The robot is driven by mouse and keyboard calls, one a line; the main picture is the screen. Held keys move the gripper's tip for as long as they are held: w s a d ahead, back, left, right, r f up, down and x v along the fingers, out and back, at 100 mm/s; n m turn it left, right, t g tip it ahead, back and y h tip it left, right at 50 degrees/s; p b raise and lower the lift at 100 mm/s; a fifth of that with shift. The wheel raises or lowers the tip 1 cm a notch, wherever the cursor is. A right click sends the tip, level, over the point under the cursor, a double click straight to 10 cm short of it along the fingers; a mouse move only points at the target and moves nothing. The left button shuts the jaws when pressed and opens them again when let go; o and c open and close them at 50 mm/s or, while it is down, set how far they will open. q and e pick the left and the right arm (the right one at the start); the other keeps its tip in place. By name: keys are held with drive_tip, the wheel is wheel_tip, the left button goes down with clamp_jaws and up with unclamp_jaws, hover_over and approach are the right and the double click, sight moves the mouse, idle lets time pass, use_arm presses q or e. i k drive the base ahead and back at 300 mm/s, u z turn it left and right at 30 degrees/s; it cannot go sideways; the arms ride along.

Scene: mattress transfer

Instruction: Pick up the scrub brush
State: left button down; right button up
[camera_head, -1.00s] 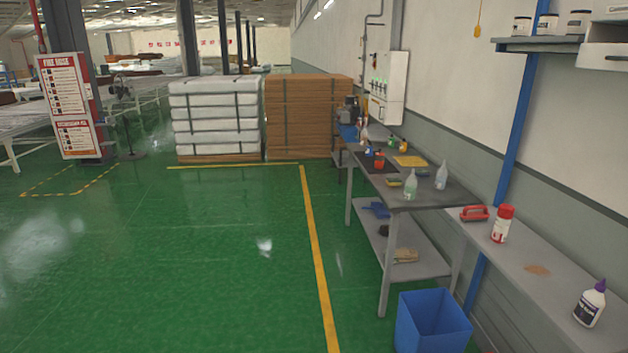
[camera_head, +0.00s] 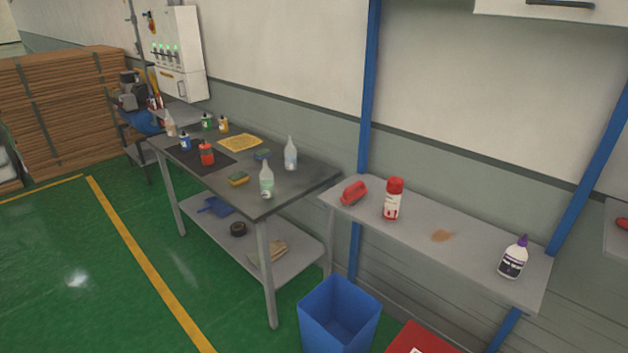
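A red scrub brush (camera_head: 354,192) lies at the left end of a grey wall shelf (camera_head: 462,254). A red-capped white can (camera_head: 393,199) stands just right of it on the same shelf. Neither of my grippers shows in the head view.
A grey worktable (camera_head: 318,173) with bottles, sponges and a yellow cloth (camera_head: 240,143) stands left of the shelf. A blue bin (camera_head: 340,314) and a red object (camera_head: 418,340) are on the floor side below the shelf. Green floor (camera_head: 85,290) is open at left.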

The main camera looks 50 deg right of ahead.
sight(357, 190)
drive_tip(key=i, duration=1.6)
drive_tip(key=z, duration=2.05)
drive_tip(key=i, duration=0.55)
